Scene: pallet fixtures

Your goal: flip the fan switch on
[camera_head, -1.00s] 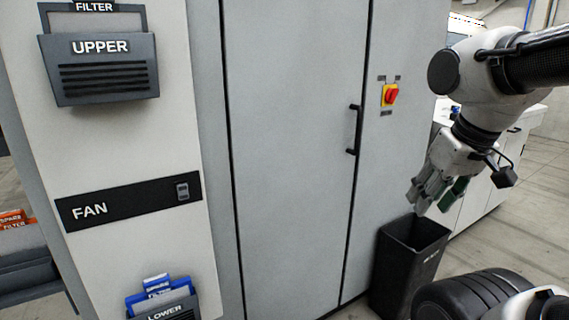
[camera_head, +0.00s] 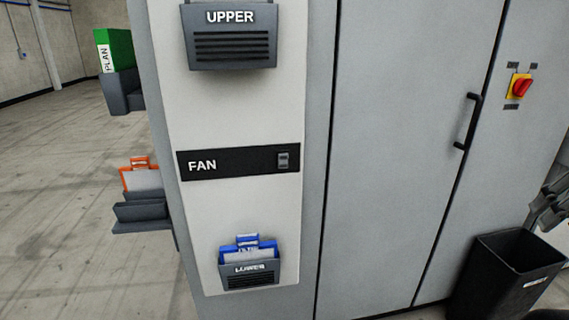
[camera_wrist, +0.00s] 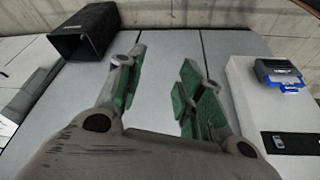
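The fan switch (camera_head: 283,160) is a small grey rocker at the right end of the black FAN plate (camera_head: 240,163), on the white front panel of the grey cabinet. Its rocker position is too small to tell. The switch also shows in the wrist view at the lower right (camera_wrist: 278,142), on the black plate (camera_wrist: 300,143). My gripper (camera_wrist: 162,62) is open and empty, its green-padded fingers apart in front of the grey cabinet doors. It is well away from the switch. In the head view only a part of it shows at the right edge.
An UPPER filter holder (camera_head: 230,50) and a LOWER holder with a blue filter (camera_head: 248,268) stick out above and below the plate. A black bin (camera_head: 505,275) stands by the doors. A red-yellow rotary switch (camera_head: 519,87) and door handle (camera_head: 468,120) are right. Floor at left is open.

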